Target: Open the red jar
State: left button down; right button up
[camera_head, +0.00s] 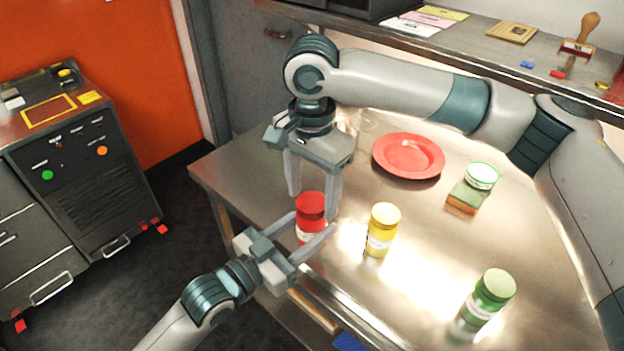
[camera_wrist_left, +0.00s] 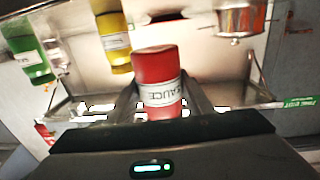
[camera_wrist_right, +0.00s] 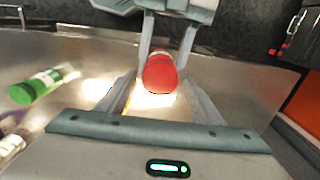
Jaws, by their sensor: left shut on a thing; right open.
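The red jar (camera_head: 310,207) has a red lid and a pale label, and stands upright near the left front edge of the metal table. It also shows in the left wrist view (camera_wrist_left: 157,80) and the right wrist view (camera_wrist_right: 160,74). My left gripper (camera_head: 313,232) is shut on the jar's body from the front left. My right gripper (camera_head: 312,198) is open and points down above the jar, its fingers on either side of the lid and apart from it. In the right wrist view, the lid lies between and beyond the fingers.
A yellow jar (camera_head: 382,230) stands just right of the red jar. A green jar (camera_head: 487,300) stands at the front right. A red plate (camera_head: 408,155) and a sponge (camera_head: 465,197) lie farther back, beside a green-rimmed can (camera_head: 482,176). A shelf (camera_head: 480,45) runs behind.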

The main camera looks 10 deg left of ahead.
jog(key=shift+f, duration=0.2)
jog(key=c, duration=1.1)
